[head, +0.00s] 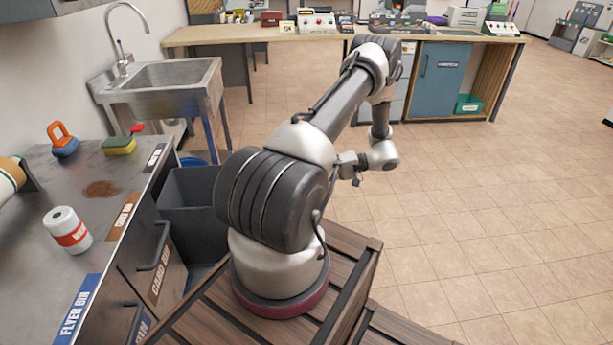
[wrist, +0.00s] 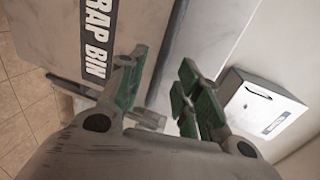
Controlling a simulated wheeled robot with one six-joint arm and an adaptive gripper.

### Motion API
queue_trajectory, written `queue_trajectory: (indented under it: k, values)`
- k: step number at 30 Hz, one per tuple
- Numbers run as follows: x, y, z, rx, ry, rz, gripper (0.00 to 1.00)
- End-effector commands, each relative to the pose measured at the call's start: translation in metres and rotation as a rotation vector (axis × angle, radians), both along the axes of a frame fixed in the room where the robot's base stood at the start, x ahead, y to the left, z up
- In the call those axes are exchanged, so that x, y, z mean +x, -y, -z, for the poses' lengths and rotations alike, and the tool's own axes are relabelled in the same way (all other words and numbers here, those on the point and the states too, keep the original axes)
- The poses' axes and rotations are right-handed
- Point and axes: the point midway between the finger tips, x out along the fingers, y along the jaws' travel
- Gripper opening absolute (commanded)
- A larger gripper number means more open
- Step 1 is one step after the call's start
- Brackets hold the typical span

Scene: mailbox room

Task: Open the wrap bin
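The wrap bin (wrist: 60,30) is a pale grey front at the upper left of the wrist view, close to my gripper. Its dark label (wrist: 97,42) with white letters is cut off and reads "RAP BIN". My gripper (wrist: 160,66) is open, with green pads on its fingers, and nothing is clearly held between them. A grey metal bar (wrist: 75,86), which looks like a handle, runs behind the left finger, and its end shows between the fingers. I cannot tell if it touches them. I cannot identify the wrap bin in the head view.
A white box (wrist: 265,108) with a dark handle is at the right of the wrist view. The right floor is clear.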

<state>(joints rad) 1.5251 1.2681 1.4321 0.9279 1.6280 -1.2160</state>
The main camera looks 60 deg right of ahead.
Motion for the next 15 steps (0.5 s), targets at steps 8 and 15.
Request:
queue_trajectory:
  k: [8,15]
  values:
    - [-0.046,0.035,-0.011,-0.001,-0.001,0.001,0.34]
    - [-0.061,0.047,-0.015,0.000,0.000,-0.001,0.34]
